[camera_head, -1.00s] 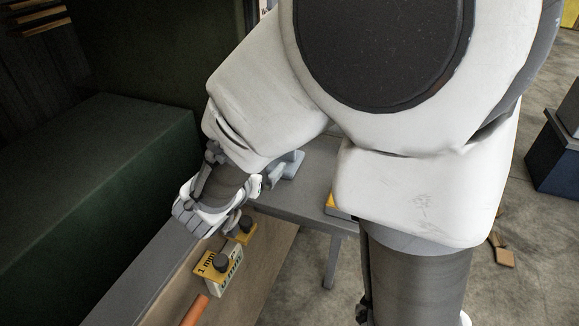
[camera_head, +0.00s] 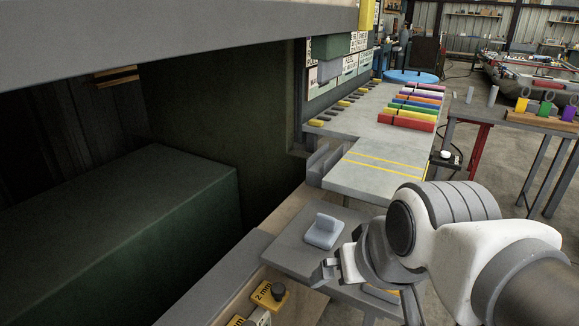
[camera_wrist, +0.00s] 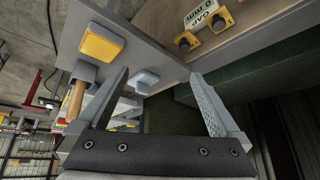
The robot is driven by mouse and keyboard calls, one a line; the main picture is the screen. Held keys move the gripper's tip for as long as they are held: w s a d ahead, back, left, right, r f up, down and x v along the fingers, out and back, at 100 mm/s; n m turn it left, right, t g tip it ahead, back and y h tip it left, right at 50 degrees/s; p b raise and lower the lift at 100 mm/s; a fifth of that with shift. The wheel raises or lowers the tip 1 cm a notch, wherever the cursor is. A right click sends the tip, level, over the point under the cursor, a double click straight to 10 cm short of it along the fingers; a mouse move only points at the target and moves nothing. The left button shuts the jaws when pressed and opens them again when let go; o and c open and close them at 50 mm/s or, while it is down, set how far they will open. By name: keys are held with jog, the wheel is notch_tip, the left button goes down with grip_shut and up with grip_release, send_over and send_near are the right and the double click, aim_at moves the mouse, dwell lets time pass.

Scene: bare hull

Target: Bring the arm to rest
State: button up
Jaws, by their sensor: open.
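My gripper (camera_head: 326,270) is at the lower middle of the head view, at the end of my white and grey arm, which reaches in from the right. It is beside a small grey table (camera_head: 300,262) that bears a light blue-grey block with an upright grip (camera_head: 323,231). In the wrist view my gripper (camera_wrist: 160,76) has its two fingers spread wide, with nothing held between them. The blue-grey block (camera_wrist: 146,77) shows beyond the gap between the fingers. Whether the gripper touches the table cannot be told.
A grey workbench (camera_head: 385,178) carries coloured bars (camera_head: 412,107). A dark green box (camera_head: 120,225) fills the left. In the wrist view a yellow-faced block (camera_wrist: 101,43) is near the left finger.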

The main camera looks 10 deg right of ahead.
jog(key=shift+s+d+f+g+h, duration=0.2)
jog(key=shift+s+d+g+h, duration=0.15)
jog(key=shift+s+d, duration=0.75)
jog(key=shift+a+r, duration=0.1)
jog(key=shift+a, duration=0.05)
notch_tip(320, 180, up, 11)
jog(key=p, duration=1.1)
